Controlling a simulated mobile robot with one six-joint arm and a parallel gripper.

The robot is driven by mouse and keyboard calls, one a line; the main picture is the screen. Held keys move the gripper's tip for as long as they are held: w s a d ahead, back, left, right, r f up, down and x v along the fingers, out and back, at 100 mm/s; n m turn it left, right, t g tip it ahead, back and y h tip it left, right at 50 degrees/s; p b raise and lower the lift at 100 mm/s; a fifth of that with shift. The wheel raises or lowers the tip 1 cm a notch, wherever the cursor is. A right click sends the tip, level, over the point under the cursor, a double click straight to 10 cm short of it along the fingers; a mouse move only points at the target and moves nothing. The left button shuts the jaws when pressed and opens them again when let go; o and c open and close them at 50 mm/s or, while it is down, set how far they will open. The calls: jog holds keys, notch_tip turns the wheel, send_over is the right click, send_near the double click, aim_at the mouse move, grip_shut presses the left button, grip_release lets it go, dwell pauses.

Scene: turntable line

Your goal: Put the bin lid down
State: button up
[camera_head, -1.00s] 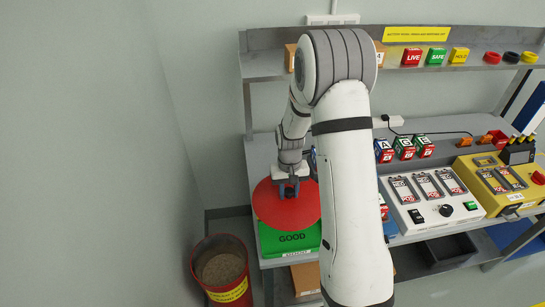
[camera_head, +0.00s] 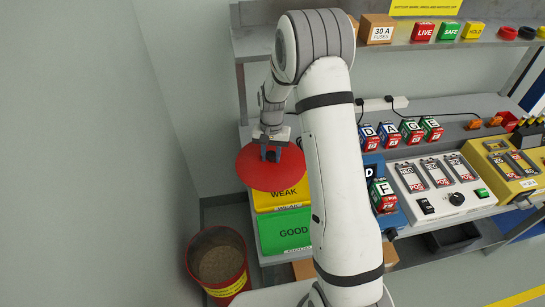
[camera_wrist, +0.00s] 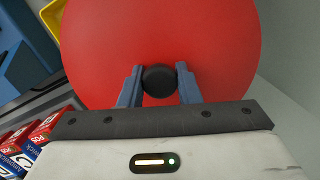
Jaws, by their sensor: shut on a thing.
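The bin lid (camera_head: 262,174) is a round red disc with a black knob (camera_wrist: 159,80) at its middle. My gripper (camera_wrist: 158,88) is shut on that knob, one blue finger on each side. In the head view my gripper (camera_head: 271,152) holds the lid above the left end of the bench, over part of the yellow WEAK tray (camera_head: 284,196). The red bin (camera_head: 219,262) stands on the floor at the lower left, open at the top, with grey-brown contents and a yellow label. The lid is apart from the bin.
The green GOOD tray (camera_head: 286,232) lies in front of the WEAK tray. Several labelled batteries (camera_head: 411,132), a white tester (camera_head: 440,185) and a yellow tester (camera_head: 512,165) stand to the right. A shelf (camera_head: 400,48) runs above the bench. The floor left of the bin is clear.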

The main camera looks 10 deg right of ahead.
aim_at(246, 146)
jog(key=w+a+f+m+b, duration=0.1)
jog(key=w+a+m+b, duration=0.1)
jog(key=w+a+f+m+b, duration=0.1)
jog(key=w+a+m+b, duration=0.1)
jog(key=w+a, duration=0.1)
jog(key=w+a+f+m+b, duration=0.2)
jog(key=w, duration=0.1)
jog(key=shift+w+a+t+y, duration=0.1)
jog(key=shift+a+t+y, duration=0.05)
jog(key=shift+t+y, duration=0.2)
jog(key=w+a+m+b, duration=0.5)
jog(key=a+m, duration=0.1)
jog(key=a, duration=0.1)
jog(key=shift+t, duration=0.25)
jog(key=d+p, duration=0.1)
jog(key=d, duration=0.7)
jog(key=d+p, duration=0.1)
jog(key=d, duration=0.7)
jog(key=shift+s+d, duration=0.2)
jog(key=shift+d, duration=0.1)
jog(key=shift+d+f+p, duration=0.2)
jog(key=shift+d+f, duration=0.1)
jog(key=shift+f, duration=0.65)
jog(key=shift+d+f+p, duration=0.15)
jog(key=shift+d+f, duration=0.1)
jog(key=shift+f, duration=0.7)
jog(key=o, duration=1.1)
